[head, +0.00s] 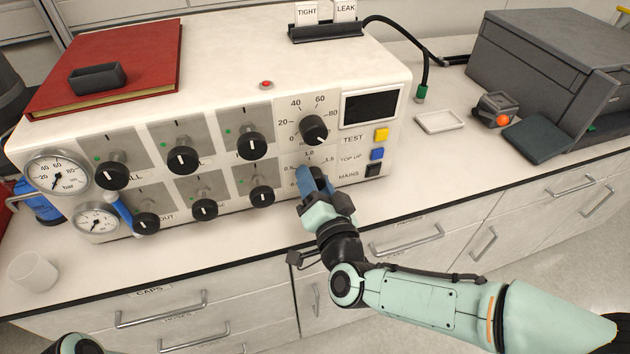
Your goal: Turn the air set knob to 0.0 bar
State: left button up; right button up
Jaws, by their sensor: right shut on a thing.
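The air set knob appears to be the one under a small scale (309,155) reading about 0.5, 1.0 and 1.5, at the lower right of the white panel. My right gripper (315,182) reaches up to it from below right and is shut on it. Its blue fingers and dark body hide most of the knob, so I cannot read its pointer. A "0" mark shows only in part beside the fingers. My left gripper is not in view; only a piece of my left arm shows at the bottom left edge.
Close above is a larger black knob (313,129) with a 20 to 80 scale. Several black valve knobs, including one at lower middle (261,196), lie to the left. Two gauges (57,172) sit far left. Yellow (381,134), blue and black buttons are right.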

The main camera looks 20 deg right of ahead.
jog(key=shift+a, duration=0.1)
jog(key=o, duration=1.1)
jog(key=shift+c, duration=0.2)
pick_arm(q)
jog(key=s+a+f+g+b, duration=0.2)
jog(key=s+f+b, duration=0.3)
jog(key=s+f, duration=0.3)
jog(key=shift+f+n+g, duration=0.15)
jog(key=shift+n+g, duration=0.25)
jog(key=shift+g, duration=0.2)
pick_arm(e)
jog(key=s, duration=1.3)
jog(key=shift+s+d, duration=0.2)
jog(key=shift+d, duration=0.05)
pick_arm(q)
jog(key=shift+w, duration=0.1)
